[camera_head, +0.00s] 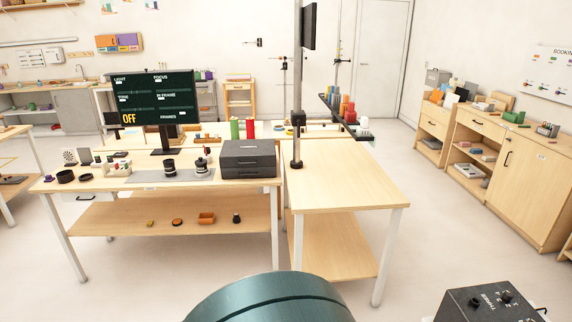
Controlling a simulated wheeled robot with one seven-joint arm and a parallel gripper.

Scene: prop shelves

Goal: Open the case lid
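The case (248,165) is a dark grey box on the right end of the long wooden table (100,182). Its lid (249,150) looks closed, with a seam around the upper part and small fittings on the front. My gripper is not in view. A rounded teal part, likely mine, fills the bottom middle of the picture, well apart from the case.
A monitor (152,100) and dark round items (168,167) stand left of the case. A grey pole (297,80) rises right of it. The right table (350,185) has a bare front. A dark box (492,303) is at bottom right. Open floor lies in front.

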